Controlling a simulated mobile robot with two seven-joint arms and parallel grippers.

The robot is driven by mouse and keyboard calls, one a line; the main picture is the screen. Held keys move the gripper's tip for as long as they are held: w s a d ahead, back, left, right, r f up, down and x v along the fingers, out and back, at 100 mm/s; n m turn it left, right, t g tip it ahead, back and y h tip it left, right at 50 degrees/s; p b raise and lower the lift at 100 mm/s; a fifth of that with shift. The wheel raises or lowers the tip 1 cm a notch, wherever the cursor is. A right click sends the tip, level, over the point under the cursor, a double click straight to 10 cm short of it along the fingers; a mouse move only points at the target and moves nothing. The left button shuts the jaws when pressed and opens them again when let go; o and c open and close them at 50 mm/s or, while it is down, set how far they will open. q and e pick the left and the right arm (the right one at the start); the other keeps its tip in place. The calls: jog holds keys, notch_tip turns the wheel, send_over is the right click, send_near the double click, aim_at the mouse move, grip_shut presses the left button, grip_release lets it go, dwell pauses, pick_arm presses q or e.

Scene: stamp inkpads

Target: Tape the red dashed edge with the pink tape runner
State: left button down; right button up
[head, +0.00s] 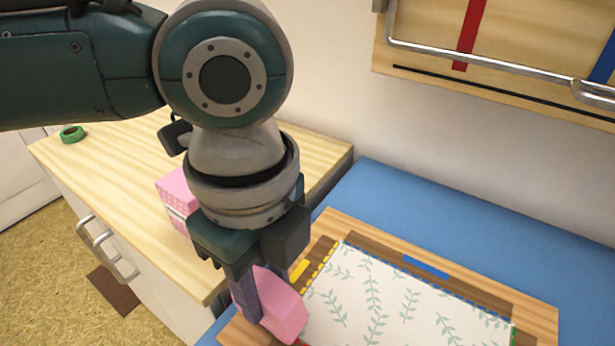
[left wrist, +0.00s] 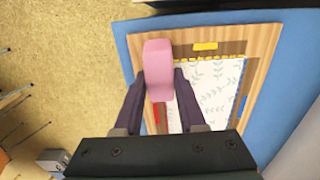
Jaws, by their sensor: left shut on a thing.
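My left gripper (head: 264,290) is shut on the pink tape runner (head: 284,312); in the left wrist view the runner (left wrist: 158,62) sits between the two fingers. The runner is over the corner of the wooden board (left wrist: 265,38) near the end of the yellow dashed edge (head: 320,266); I cannot tell whether it touches. The board holds a white sheet with green leaf print (head: 380,300). A red mark (left wrist: 157,113) shows on the board's left side in the left wrist view, partly hidden by the runner and finger. My right gripper is not in view.
A blue mat (head: 420,190) lies under the board. A pink box (head: 175,192) and a green ring (head: 73,134) stand on the wooden cabinet top at left. A wall panel with a metal rail (head: 480,66) hangs at upper right.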

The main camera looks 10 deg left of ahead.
aim_at(300, 324)
pick_arm(q)
jog(key=shift+f+b, duration=0.35)
jog(key=shift+f, duration=0.35)
dwell(0.6)
jog(key=shift+d, duration=0.1)
jog(key=shift+s+d+p, duration=0.3)
jog(key=shift+d+p, duration=0.15)
jog(key=shift+d, duration=0.3)
jog(key=shift+s+d, duration=0.3)
jog(key=shift+d, duration=0.55)
jog(key=shift+d+p, duration=0.1)
jog(key=shift+p, duration=0.2)
jog(key=shift+s+d, duration=0.35)
jog(key=shift+d, duration=0.45)
jog(key=shift+s+d+p, duration=0.25)
jog(key=shift+d+p, duration=0.15)
jog(key=shift+d, duration=0.4)
jog(key=shift+d, duration=0.1)
